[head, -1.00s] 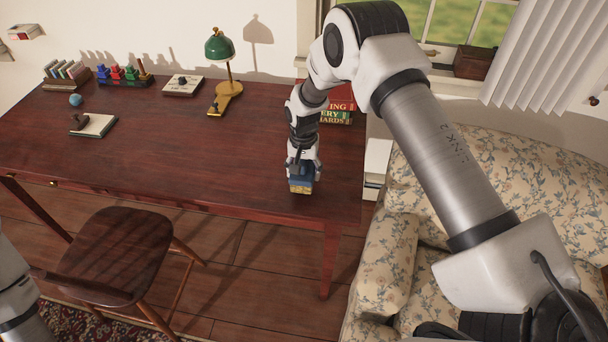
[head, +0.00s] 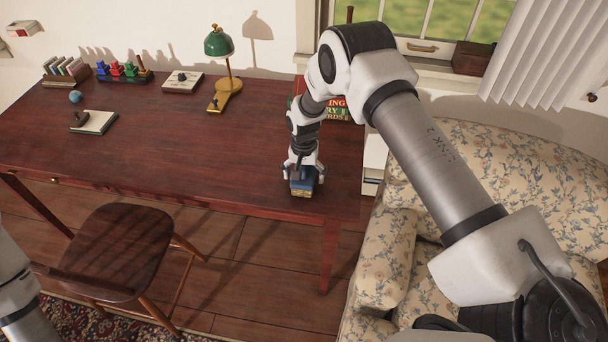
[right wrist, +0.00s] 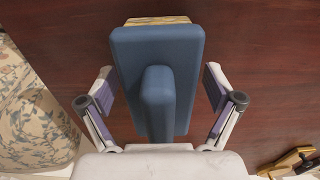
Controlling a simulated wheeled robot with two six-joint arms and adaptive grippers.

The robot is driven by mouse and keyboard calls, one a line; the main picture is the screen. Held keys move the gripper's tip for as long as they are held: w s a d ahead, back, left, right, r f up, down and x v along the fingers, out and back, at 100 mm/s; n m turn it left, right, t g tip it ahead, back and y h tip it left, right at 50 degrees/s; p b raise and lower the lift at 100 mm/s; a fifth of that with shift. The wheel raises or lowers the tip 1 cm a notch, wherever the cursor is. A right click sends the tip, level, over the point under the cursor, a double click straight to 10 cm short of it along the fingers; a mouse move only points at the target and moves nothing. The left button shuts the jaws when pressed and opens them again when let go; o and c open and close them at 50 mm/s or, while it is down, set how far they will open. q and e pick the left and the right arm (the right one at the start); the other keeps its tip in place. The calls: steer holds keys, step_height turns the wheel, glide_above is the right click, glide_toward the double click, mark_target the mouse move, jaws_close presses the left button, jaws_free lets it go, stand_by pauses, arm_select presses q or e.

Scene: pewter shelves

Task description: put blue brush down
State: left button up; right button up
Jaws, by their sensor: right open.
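The blue brush (head: 302,185) has a blue body with a raised blue handle and a yellowish underside. It stands on the dark red-brown desk (head: 180,150) near its front right edge. In the right wrist view the brush (right wrist: 158,85) lies between the fingers, with a gap on both sides. My right gripper (head: 303,175) is open around the brush from above; it also shows in the right wrist view (right wrist: 160,95). My left arm shows only in part at the lower left, and its gripper is out of view.
A green lamp (head: 219,45), a notepad (head: 94,123) and a row of coloured items (head: 123,72) stand farther back. Books (head: 335,108) lie behind my right arm. A chair (head: 120,250) is in front and a floral sofa (head: 500,170) at right. The desk's middle is clear.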

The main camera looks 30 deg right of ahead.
steer(key=shift+r, duration=0.3)
step_height(320, 180, up, 11)
steer(key=shift+f+b, duration=0.15)
steer(key=shift+b, duration=1.05)
steer(key=shift+r, duration=0.55)
steer(key=shift+f, duration=0.1)
